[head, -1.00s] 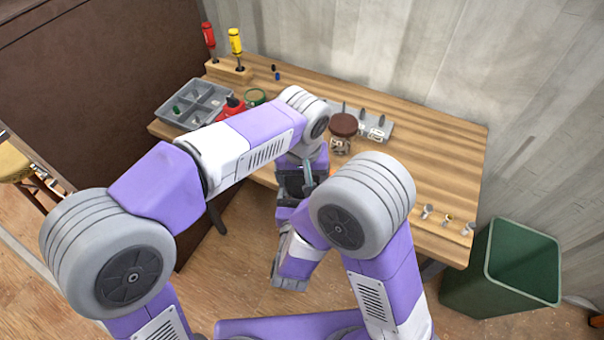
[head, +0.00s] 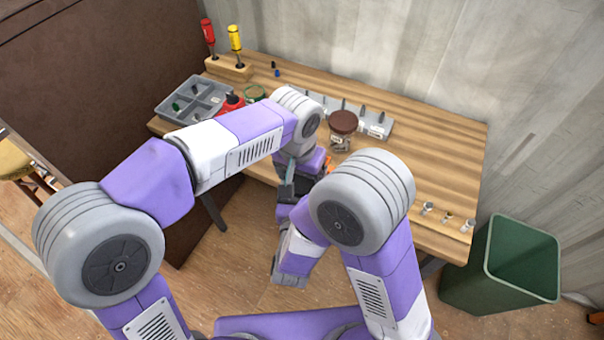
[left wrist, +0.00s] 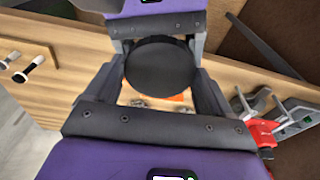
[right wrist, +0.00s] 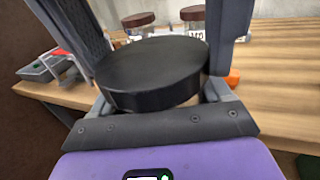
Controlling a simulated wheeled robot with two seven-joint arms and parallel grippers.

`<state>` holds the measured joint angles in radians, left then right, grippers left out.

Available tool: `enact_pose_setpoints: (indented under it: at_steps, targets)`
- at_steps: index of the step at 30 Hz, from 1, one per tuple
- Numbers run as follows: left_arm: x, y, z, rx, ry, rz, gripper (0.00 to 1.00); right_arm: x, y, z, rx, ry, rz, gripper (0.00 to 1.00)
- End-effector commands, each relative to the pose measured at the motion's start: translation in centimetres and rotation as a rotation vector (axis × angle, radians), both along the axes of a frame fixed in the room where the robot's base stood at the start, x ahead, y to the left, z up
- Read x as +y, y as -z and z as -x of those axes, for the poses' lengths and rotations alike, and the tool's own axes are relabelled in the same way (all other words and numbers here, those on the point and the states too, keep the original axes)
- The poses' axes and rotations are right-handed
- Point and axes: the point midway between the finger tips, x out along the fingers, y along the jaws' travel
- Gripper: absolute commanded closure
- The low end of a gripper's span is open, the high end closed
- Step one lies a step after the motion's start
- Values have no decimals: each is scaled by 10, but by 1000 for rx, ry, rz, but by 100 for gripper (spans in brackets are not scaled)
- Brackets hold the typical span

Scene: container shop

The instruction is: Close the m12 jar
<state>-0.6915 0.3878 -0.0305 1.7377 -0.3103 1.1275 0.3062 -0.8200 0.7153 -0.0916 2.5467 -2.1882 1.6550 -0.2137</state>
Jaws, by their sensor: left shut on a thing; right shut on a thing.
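A black round lid (left wrist: 160,66) fills the space between the fingers in the left wrist view. It shows large in the right wrist view (right wrist: 150,72), with a narrow pale strip of the jar (right wrist: 122,101) below it. My left gripper (head: 289,184) reaches down from above and is shut at the lid's sides. My right gripper (right wrist: 160,92) comes from the opposite side and is shut lower, around the jar. The lid hides most of the jar, so I cannot tell how it is seated.
Two brown-lidded jars (right wrist: 138,20) (right wrist: 192,14) stand on the wooden table (head: 430,150) behind. A grey divided tray (head: 190,100), a red bottle and a screwdriver block (head: 230,70) are at left. The right of the table has free room; a green bin (head: 515,260) stands beside it.

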Motion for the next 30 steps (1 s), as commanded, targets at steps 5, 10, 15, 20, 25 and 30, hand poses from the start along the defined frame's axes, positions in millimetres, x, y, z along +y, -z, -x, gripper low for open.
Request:
enact_pose_setpoints:
  at_steps: [5,10,15,20,25,30]
  targets:
    - [3,5,0,7,174,-9,45,2,-5,0,-18,-6,-5,100]
    - [3,5,0,7,206,-10,45,3,-6,0,-18,-6,-5,100]
    - [3,5,0,7,203,-11,45,3,-6,0,-19,-6,-5,100]
    - [2,4,0,6,202,-8,0,2,-5,0,-16,-5,-5,100]
    - [1,2,1,4,202,-5,0,2,-3,0,-12,-4,-4,100]
    - [0,-2,1,2,204,-2,0,1,-2,-1,-9,-3,-3,100]
